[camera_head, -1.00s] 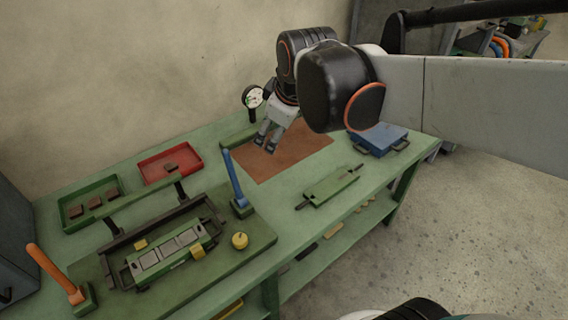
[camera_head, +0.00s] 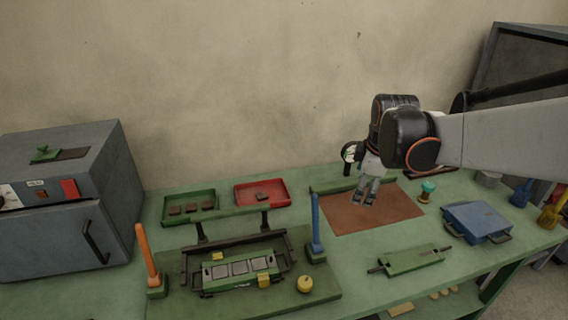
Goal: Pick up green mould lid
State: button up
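The green mould lid (camera_head: 414,261) looks to be the flat green plate with a dark handle at each end, lying on the green bench near its front edge, right of centre. My gripper (camera_head: 364,200) hangs above the brown mat, behind and to the left of the lid, pointing down. Its two fingers look apart, with nothing seen between them. A green mould (camera_head: 240,286) with several grey square cavities sits in the dark press frame at left.
A blue case (camera_head: 476,222) lies right of the lid. A blue lever (camera_head: 316,225) and an orange lever (camera_head: 148,257) stand upright beside the press. Red tray (camera_head: 281,184) and green tray (camera_head: 176,218) lie behind. A grey oven (camera_head: 62,247) stands far left. The brown mat (camera_head: 385,212) is mostly bare.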

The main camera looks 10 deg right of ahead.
jog(key=s+d+f+n+g, duration=0.2)
jog(key=d+f+n, duration=0.2)
jog(key=d+f, duration=0.6)
jog(key=n+g+y+b, duration=0.1)
jog(key=n+g+b, duration=0.1)
jog(key=n, duration=0.1)
send_over(413, 257)
jog(key=f, duration=1.2)
jog(key=shift+a, duration=0.35)
jog(key=shift+d+f+b, duration=0.15)
jog(key=shift+f+b, duration=0.55)
jog(key=shift+f, duration=0.7)
jog(key=shift+d+f+b, duration=0.15)
jog(key=shift+f+b, duration=0.55)
jog(key=shift+f, duration=0.7)
jog(key=c, duration=1.8)
